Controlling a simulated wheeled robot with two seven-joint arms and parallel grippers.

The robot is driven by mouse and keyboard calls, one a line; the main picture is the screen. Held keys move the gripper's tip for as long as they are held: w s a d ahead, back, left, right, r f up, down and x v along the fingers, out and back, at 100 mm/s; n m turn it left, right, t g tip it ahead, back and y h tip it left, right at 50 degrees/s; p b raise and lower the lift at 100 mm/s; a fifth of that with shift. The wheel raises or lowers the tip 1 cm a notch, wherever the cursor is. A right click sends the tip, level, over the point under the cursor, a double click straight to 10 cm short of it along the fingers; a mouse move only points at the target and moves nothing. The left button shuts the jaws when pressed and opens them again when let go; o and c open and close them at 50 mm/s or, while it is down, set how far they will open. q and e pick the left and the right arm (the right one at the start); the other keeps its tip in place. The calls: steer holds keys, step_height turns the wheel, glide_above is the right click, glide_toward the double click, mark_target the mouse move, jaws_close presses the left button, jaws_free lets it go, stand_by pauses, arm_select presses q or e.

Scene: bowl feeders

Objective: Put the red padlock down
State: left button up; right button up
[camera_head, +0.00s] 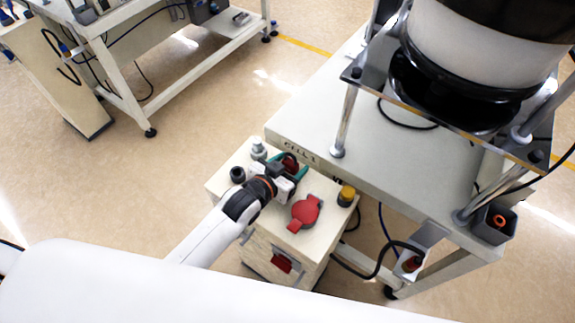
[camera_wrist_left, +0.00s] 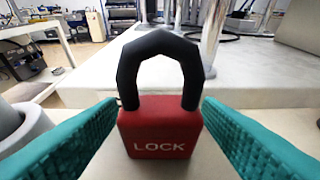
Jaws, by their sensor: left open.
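The red padlock (camera_wrist_left: 160,132) with its black shackle stands upright on the cabinet top, the word LOCK facing me in the left wrist view. In the head view it shows as a small dark red patch (camera_head: 290,162) at my left gripper. My left gripper (camera_head: 294,174) is open, its teal fingers on either side of the padlock. In the left wrist view the fingers (camera_wrist_left: 160,138) look spread wider than the padlock body, with no clear contact. My right gripper is not in view.
The cream cabinet (camera_head: 262,225) carries a red round cover (camera_head: 304,213), a yellow-topped knob (camera_head: 346,195), a grey knob (camera_head: 259,149) and a black knob (camera_head: 238,174). The white table (camera_head: 300,118) with the bowl feeder (camera_head: 470,60) stands close behind.

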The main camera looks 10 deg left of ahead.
arm_select(q)
steer(key=shift+s+r, duration=0.1)
steer(key=shift+r, duration=0.05)
steer(key=v, duration=1.2)
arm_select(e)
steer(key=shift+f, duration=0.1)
